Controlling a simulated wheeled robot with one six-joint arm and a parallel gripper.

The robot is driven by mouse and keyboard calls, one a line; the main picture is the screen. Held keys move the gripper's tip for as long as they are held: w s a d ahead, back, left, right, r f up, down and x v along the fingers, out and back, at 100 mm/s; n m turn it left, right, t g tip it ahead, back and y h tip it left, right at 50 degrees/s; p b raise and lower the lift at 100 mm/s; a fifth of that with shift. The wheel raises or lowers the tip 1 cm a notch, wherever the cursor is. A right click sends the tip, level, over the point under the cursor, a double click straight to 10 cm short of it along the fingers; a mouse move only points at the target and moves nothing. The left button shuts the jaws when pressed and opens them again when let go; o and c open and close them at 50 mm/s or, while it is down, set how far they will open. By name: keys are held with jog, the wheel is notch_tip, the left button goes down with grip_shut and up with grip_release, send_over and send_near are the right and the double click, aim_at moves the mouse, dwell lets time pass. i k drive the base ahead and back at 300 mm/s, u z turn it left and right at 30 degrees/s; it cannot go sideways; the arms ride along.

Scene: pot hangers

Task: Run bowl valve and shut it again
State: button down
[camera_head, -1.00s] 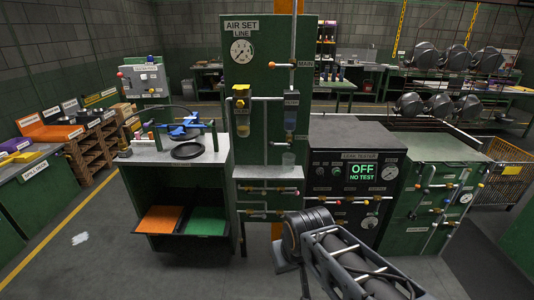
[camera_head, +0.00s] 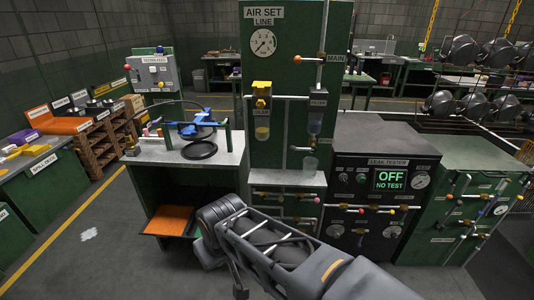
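The green air set panel (camera_head: 285,30) stands upright in the middle of the head view. On its right side a clear bowl with bluish contents (camera_head: 314,123) hangs under a label that seems to read FILTER. A small fitting with a pale stub (camera_head: 300,148) sits below it, above a clear cup (camera_head: 310,163). I cannot tell whether this fitting is the bowl valve, or its position. To the left hangs a yellow-topped unit with a yellowish bowl (camera_head: 262,133). My arm crosses the lower middle, in front of the panel's base; my gripper is not visible.
A pressure gauge (camera_head: 263,42) and an orange-knobbed MAIN lever (camera_head: 298,59) are on the panel. The leak tester (camera_head: 385,150) at right reads OFF, NO TEST. A bench with a blue fixture (camera_head: 196,128) stands left. Open floor lies at lower left.

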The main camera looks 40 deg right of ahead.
aim_at(313, 149)
jog(key=z, duration=0.4)
jog(key=i, duration=0.95)
jog(key=z, duration=0.8)
